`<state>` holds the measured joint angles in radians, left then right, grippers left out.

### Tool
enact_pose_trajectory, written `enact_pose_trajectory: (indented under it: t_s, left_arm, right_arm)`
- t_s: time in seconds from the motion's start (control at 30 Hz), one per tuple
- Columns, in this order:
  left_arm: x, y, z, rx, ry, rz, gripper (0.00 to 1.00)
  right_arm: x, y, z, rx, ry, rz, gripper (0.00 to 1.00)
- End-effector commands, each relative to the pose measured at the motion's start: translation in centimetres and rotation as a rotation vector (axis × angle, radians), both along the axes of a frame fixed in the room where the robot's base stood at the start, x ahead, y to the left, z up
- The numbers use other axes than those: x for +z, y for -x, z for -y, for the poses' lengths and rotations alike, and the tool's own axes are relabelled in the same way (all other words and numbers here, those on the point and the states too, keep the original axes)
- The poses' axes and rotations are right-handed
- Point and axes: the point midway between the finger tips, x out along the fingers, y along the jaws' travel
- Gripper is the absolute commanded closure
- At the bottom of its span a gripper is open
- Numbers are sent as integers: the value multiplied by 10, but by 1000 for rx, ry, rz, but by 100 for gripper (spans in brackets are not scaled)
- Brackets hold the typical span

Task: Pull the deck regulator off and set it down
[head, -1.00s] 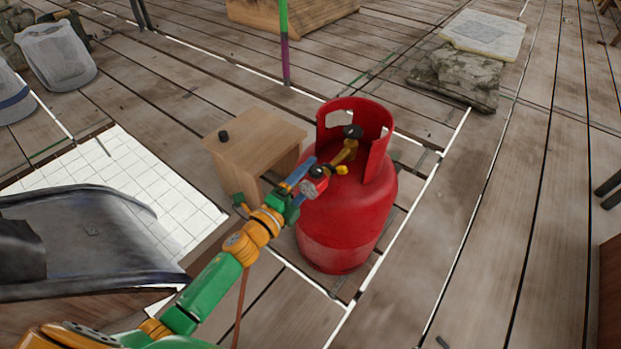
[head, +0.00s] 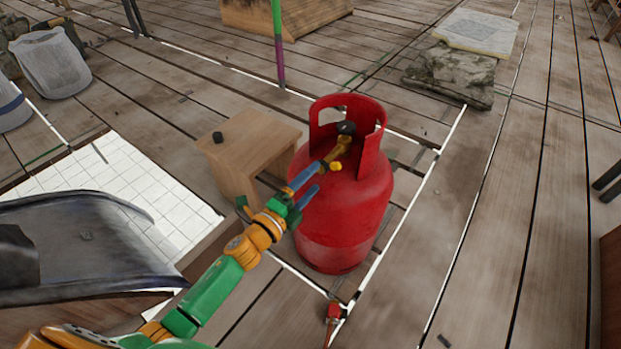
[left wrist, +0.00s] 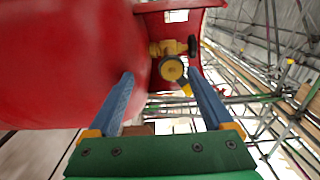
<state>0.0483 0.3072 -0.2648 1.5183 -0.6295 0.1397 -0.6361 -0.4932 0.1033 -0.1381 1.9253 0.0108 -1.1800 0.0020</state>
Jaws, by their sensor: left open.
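The deck regulator (head: 333,312), a small red piece on a reddish hose, shows at the bottom of the head view in front of the cylinder, apart from my gripper. I cannot tell whether it rests on the deck or is in mid-air. The red gas cylinder (head: 342,215) stands upright with its brass valve (head: 333,154) bare; the valve also shows in the left wrist view (left wrist: 172,68). My left gripper (head: 307,180) is open and empty, its blue fingers beside the cylinder's shoulder, below the valve outlet. My right gripper is not in view.
A wooden stool (head: 250,140) with a small black cap (head: 217,136) on it stands left of the cylinder. A white grid sheet (head: 150,190) and a dark curved tray (head: 75,225) lie farther left. Open planks (head: 480,250) lie to the right.

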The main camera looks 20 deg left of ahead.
Motion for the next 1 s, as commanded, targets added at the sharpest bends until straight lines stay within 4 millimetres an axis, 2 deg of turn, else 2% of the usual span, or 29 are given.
enact_pose_trajectory:
  t_s: [0.3,0.53,0.57,0.87,1.0]
  left_arm:
    - [-11,0,0,1,0,0,15]
    - [-10,0,0,1,0,0,15]
    - [-10,0,0,1,0,0,18]
    - [-13,1,0,1,-2,-6,99]
    - [-16,2,0,1,-4,-13,100]
  right_arm:
    - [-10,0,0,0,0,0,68]
    - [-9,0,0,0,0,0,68]
    - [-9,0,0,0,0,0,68]
    - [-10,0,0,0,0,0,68]
    - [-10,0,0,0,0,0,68]
